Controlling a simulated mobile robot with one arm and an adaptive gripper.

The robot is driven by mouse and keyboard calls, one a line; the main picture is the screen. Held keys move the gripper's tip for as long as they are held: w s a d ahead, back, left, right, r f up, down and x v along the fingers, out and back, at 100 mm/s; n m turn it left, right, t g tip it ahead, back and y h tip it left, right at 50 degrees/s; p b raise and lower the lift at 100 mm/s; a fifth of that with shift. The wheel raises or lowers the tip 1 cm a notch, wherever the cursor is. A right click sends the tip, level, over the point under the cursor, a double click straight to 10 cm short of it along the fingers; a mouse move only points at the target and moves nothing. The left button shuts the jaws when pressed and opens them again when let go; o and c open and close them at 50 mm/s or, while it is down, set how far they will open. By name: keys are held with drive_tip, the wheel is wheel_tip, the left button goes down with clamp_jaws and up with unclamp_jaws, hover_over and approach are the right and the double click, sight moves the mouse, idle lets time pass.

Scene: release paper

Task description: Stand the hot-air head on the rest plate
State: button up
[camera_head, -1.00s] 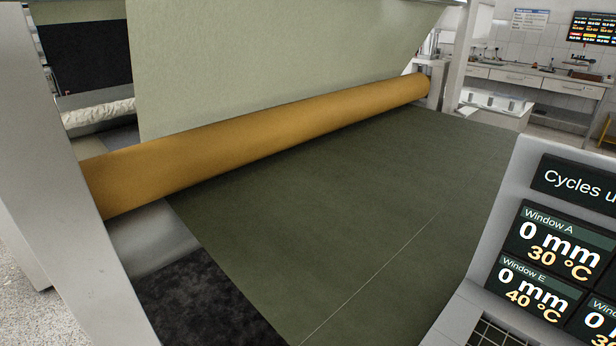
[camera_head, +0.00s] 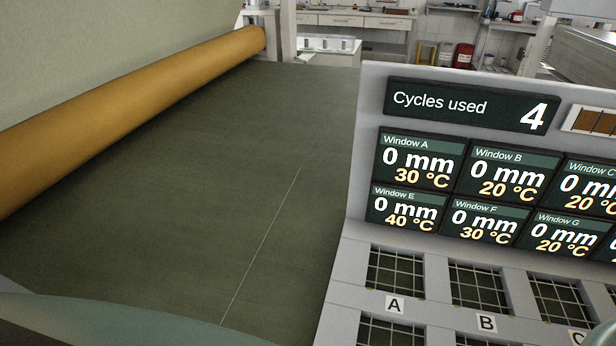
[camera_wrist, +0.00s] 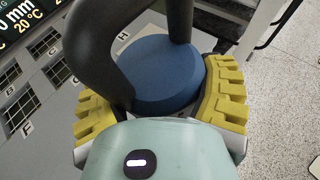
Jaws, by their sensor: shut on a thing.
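My gripper (camera_wrist: 160,98) shows in the wrist view with its yellow ribbed fingers on both sides of a round blue body with a thick black curved part, which I take to be the hot-air head (camera_wrist: 163,72). The fingers are shut on it. Its underside is hidden. It is held over or near the grey panel with the lettered windows; the gap to the panel cannot be told. I cannot make out the rest plate in either view.
A grey console (camera_head: 368,125) stands at right, with a "Cycles used 4" display (camera_head: 465,108), temperature readouts and gridded windows. Dark green sheet (camera_head: 190,190) runs left of it under an orange roller (camera_head: 120,105). Speckled floor (camera_wrist: 285,110) is open at right in the wrist view.

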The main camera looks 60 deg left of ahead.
drive_tip(key=shift+w+a+r+p+x, duration=0.2)
drive_tip(key=shift+a+p+x, duration=0.45)
drive_tip(key=shift+x, duration=2.05)
drive_tip(key=shift+w+a+r+p+x, duration=0.1)
drive_tip(key=shift+a+r+p+x, duration=0.25)
drive_tip(key=shift+p+x, duration=1.5)
drive_tip(key=shift+w+a+r+b+x, duration=0.1)
drive_tip(key=shift+w+a+r+x, duration=0.25)
drive_tip(key=shift+x, duration=3.15)
drive_tip(key=shift+s+f, duration=0.2)
drive_tip(key=shift+f, duration=0.05)
drive_tip(key=o, duration=1.2)
drive_tip(key=shift+o, duration=0.2)
drive_tip(key=b+v, duration=0.2)
drive_tip(key=v, duration=1)
drive_tip(key=shift+b, duration=0.4)
